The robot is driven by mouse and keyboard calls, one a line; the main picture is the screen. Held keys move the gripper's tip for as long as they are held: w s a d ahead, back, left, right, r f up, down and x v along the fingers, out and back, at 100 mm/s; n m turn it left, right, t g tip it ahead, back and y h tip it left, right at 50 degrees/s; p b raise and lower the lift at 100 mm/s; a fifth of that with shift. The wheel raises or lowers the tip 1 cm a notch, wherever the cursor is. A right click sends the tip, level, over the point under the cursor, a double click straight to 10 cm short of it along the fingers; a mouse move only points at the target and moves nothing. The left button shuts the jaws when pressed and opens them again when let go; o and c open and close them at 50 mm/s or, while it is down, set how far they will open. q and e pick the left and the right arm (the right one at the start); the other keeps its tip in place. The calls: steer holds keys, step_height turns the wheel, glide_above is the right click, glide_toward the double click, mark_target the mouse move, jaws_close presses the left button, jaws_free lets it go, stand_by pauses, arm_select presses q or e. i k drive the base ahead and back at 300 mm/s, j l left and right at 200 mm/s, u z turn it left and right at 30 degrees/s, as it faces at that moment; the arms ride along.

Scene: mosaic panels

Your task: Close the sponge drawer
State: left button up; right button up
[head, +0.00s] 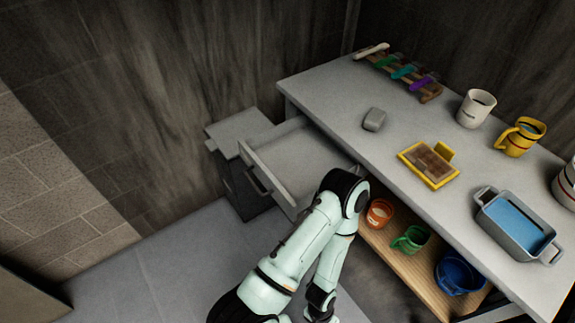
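The drawer (285,164) under the left end of the grey worktop (330,95) is pulled well out. Its light grey inside looks empty where I can see it. The drawer's front panel, with a bar handle (257,183), faces the lower left. One of my pale green arms rises from the bottom and bends close to the drawer's right end, covering part of that end. Neither gripper can be made out; the arm's far end runs down to the bottom edge of the picture.
A grey-topped cabinet (240,130) stands left of the drawer. On the worktop are a grey block (374,119), a yellow-framed tray (429,164), mugs (476,108) and a blue-filled pan (515,226). Cups (410,239) stand on the wooden shelf below. The floor (150,272) at lower left is clear.

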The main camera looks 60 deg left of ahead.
mark_target(291, 159)
steer(key=u, duration=2.55)
steer(key=i+l+z, duration=0.1)
steer(key=i+z, duration=0.25)
